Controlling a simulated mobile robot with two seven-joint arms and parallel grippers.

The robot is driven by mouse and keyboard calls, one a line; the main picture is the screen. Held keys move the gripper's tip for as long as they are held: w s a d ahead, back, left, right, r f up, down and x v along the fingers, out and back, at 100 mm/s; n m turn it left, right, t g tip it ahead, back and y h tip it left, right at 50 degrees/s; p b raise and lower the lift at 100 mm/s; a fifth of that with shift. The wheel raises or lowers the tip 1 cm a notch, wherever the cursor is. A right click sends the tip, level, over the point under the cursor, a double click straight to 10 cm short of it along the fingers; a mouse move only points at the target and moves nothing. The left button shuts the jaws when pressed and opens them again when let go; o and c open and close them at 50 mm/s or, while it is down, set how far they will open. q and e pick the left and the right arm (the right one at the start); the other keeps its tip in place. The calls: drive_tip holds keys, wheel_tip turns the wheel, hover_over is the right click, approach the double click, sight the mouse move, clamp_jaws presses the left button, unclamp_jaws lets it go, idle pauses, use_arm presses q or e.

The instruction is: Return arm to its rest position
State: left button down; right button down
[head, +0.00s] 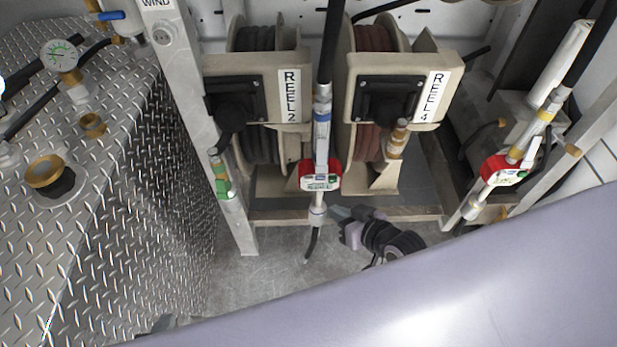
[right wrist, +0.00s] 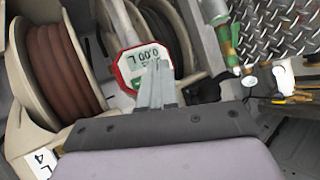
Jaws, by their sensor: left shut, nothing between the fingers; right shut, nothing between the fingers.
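My right gripper (head: 335,212) is in the head view, just below and right of the red-framed meter (head: 320,175) on the hanging nozzle between the two reels. It is shut and empty. In the right wrist view its closed fingers (right wrist: 157,70) overlap the lower edge of that meter (right wrist: 146,62); I cannot tell whether they touch it. Only a small dark part of what looks like my left gripper (head: 157,324) shows at the bottom left of the head view, low beside the tread-plate box. It is shut, and most of it is hidden by my pale arm link.
Reel 2 (head: 262,90) and Reel 4 (head: 385,90) stand behind on a metal frame (head: 270,216). A second red-framed meter (head: 503,170) hangs at the right. The tread-plate box (head: 110,190) with a gauge (head: 60,54) fills the left. Floor (head: 255,275) is clear between.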

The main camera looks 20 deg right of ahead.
drive_tip(key=shift+s, duration=0.15)
idle(0.4)
drive_tip(key=s+g+h, duration=0.1)
drive_tip(key=s+h, duration=0.1)
drive_tip(key=s, duration=1.1)
drive_tip(key=shift+d+r+n, duration=0.4)
drive_tip(key=shift+d+r, duration=0.05)
